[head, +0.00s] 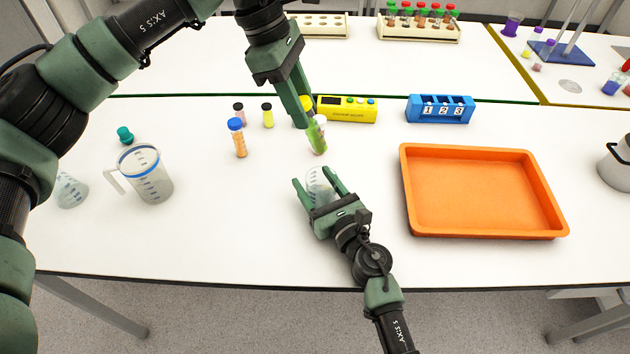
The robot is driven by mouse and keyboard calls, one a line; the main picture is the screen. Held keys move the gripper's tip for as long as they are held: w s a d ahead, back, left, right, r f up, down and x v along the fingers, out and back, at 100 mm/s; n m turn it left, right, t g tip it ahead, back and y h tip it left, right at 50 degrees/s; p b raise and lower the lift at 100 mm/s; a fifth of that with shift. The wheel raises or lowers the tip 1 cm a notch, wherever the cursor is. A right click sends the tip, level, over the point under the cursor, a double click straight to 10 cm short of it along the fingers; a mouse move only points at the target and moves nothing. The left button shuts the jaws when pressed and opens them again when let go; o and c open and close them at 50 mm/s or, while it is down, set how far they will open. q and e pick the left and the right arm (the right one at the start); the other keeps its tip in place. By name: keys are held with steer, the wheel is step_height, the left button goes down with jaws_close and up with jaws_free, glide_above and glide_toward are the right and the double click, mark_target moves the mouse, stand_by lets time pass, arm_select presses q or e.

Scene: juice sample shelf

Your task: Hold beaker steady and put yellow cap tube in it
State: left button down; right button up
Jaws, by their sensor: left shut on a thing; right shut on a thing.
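A tube with green contents (317,140) hangs tilted at the tips of my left gripper (306,122). My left gripper is shut on this tube, and its fingers hide part of it. A yellow cap (307,101) shows beside the fingers. A clear beaker (319,178) stands on the white table just below the tube in the picture. My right gripper (315,187) is shut on the beaker from the front, with a finger on each side. The tube's lower end appears above the beaker's rim and apart from it; the exact gap is hard to tell.
An orange tray (480,232) lies to the right. A blue numbered rack (440,109) and a yellow device (347,110) stand behind. A blue-capped tube (237,140), small vials (267,115), a measuring jug (150,175) and another beaker (70,190) stand left.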

arm_select(q)
step_height(320, 180, down, 9)
stand_by(1.0)
steer(key=shift+r, duration=0.1)
steer(key=c, duration=0.9)
jaws_free()
steer(key=shift+c, duration=0.2)
steer(key=v, duration=1.2)
steer(key=shift+w+a, duration=0.1)
